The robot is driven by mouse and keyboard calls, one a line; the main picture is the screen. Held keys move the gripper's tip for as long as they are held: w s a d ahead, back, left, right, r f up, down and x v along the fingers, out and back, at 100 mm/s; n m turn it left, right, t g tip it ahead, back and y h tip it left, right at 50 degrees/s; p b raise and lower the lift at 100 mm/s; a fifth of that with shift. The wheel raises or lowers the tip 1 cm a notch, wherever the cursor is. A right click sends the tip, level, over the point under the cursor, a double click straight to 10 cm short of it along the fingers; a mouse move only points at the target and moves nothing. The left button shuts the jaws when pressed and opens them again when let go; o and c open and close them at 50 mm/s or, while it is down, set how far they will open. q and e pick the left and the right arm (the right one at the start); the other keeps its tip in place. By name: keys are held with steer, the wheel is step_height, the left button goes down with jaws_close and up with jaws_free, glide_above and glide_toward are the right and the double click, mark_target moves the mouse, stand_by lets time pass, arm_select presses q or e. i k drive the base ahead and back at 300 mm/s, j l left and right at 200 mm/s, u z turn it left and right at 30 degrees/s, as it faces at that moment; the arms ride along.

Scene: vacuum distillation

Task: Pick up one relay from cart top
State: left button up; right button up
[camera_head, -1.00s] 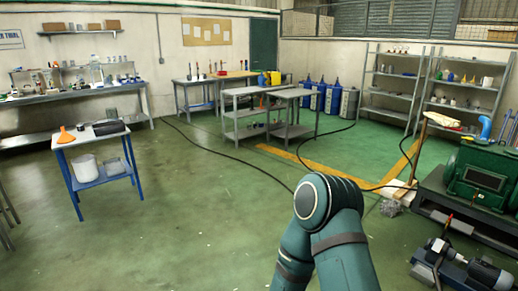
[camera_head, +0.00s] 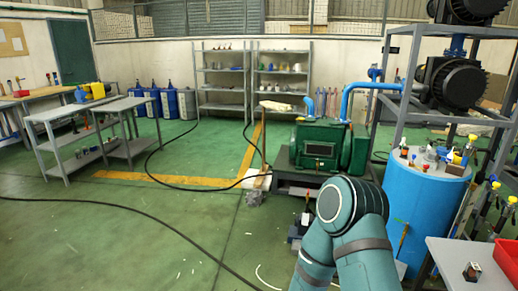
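A small dark block with a pale top (camera_head: 472,271), possibly a relay, sits on a grey tabletop (camera_head: 448,256) at the lower right edge. It is too small to identify surely, and I cannot tell whether this tabletop is the cart top. A red bin (camera_head: 508,256) stands on the same top, cut off by the picture edge. One of my teal arms shows at the bottom centre-right, but its gripper is out of view. My other gripper is not in view either.
A blue drum (camera_head: 415,210) with small items on top stands left of the grey tabletop, under a metal frame with black motors (camera_head: 462,82). A green pump (camera_head: 322,147) stands beyond my arm. Grey tables (camera_head: 70,113) are at the left. A black cable crosses the open green floor.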

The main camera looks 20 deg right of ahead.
mark_target(473, 272)
steer(key=i+l+z, duration=0.15)
steer(key=i+z, duration=0.9)
steer(key=i+l+u, duration=0.1)
steer(key=i+u, duration=0.2)
steer(key=i, duration=0.2)
steer(key=i+l+u, duration=0.3)
steer(key=i, duration=0.2)
steer(key=u, duration=6.6)
